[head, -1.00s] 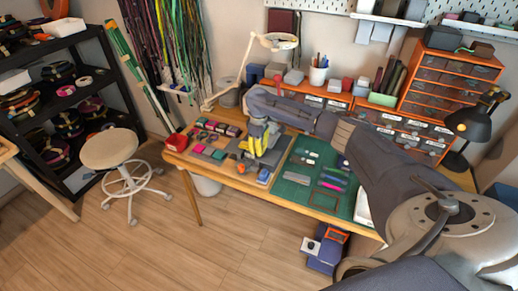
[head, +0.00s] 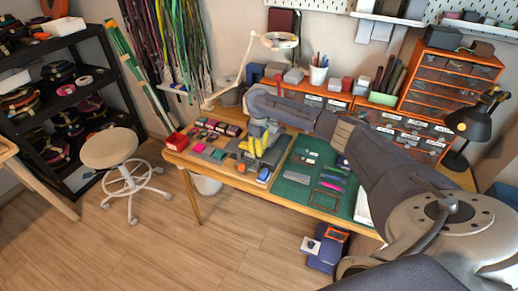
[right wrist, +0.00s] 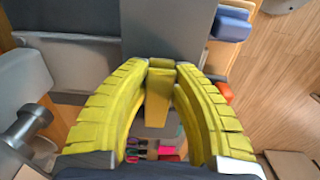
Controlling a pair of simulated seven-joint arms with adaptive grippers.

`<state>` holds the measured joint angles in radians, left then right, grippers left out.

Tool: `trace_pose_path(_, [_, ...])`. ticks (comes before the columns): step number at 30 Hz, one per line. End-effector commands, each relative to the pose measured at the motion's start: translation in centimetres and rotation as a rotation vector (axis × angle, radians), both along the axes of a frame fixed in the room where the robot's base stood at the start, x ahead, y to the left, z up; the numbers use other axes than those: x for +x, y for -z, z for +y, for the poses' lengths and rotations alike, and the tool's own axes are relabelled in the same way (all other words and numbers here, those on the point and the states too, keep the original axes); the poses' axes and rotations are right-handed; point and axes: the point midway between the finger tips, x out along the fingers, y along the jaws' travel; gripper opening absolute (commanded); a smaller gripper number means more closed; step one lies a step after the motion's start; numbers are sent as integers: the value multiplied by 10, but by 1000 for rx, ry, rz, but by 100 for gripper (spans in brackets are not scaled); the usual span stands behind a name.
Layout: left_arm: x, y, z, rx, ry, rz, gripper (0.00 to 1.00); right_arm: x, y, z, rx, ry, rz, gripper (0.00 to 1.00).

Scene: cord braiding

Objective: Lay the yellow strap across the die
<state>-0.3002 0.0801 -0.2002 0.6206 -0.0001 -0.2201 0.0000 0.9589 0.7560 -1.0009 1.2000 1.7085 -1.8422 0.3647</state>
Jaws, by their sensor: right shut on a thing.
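My right gripper (head: 254,146) has yellow fingers and is over the left part of the workbench. In the right wrist view its fingertips (right wrist: 162,66) close on a short, flat yellow piece, which looks like the yellow strap (right wrist: 157,98). In the head view I cannot tell the strap apart from the yellow fingers. A dark grey block (right wrist: 166,28) lies just beyond the fingertips in the right wrist view; I cannot tell whether it is the die. My left gripper is not in view.
A blue-topped item (head: 263,174) and an orange one (head: 241,168) are near the bench's front edge. Small coloured pieces (head: 217,126) lie left of the gripper. A green mat (head: 296,181) with strips lies right. A lamp (head: 240,70) stands behind.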

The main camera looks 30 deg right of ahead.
Motion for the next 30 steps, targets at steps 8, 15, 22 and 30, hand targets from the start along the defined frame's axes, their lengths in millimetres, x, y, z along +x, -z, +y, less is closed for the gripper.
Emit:
trace_pose_path(8, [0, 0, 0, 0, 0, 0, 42, 0, 0, 0, 0, 0, 0, 49])
trace_pose_path(15, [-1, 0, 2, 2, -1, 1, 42, 0, -1, 0, 0, 0, 0, 49])
trace_pose_path(22, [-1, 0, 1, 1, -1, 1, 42, 1, -25, 0, 0, -1, -4, 49])
trace_pose_path(30, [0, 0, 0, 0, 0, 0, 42, 1, -73, 0, -1, -1, -3, 49])
